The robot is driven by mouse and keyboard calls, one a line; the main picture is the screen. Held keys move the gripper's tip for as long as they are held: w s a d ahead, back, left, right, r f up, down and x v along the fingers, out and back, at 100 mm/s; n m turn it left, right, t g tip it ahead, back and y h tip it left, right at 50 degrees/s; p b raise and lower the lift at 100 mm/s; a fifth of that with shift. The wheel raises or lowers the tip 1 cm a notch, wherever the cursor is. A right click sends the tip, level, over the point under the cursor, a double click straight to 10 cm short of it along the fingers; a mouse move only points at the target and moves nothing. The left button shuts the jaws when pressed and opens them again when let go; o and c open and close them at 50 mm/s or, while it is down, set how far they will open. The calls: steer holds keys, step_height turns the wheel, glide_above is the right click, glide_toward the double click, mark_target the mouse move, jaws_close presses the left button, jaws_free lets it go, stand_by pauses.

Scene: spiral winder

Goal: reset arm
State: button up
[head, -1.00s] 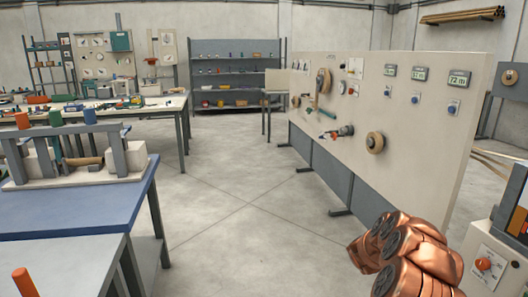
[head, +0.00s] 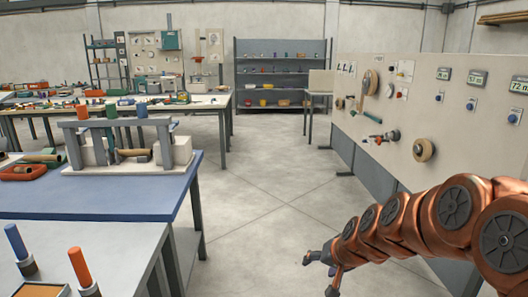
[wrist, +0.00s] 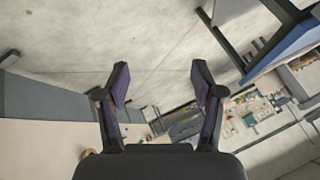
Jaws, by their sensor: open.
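My copper arm reaches in from the lower right of the head view. Its gripper (head: 325,268) hangs over the bare floor, between the blue workbench on the left and the upright panel on the right. In the wrist view my gripper (wrist: 160,88) has its two dark fingers spread wide apart. Nothing is between the fingers but the floor and distant room behind them. It touches nothing.
A blue-topped workbench (head: 125,200) with a grey fixture (head: 172,145) stands at left. A grey bench (head: 130,250) is nearer. The cream machine panel (head: 440,140) stands at right. Shelves (head: 283,75) are at the back. The middle floor (head: 275,190) is clear.

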steer(key=s+d+n+g+h, duration=0.3)
steer(key=s+g, duration=0.6)
steer(key=s, duration=2.8)
step_height(320, 180, up, 15)
steer(key=t+p, duration=0.1)
steer(key=p, duration=1.2)
steer(key=shift+w+d, duration=0.15)
steer(key=shift+f, duration=0.1)
steer(key=shift+c, duration=0.4)
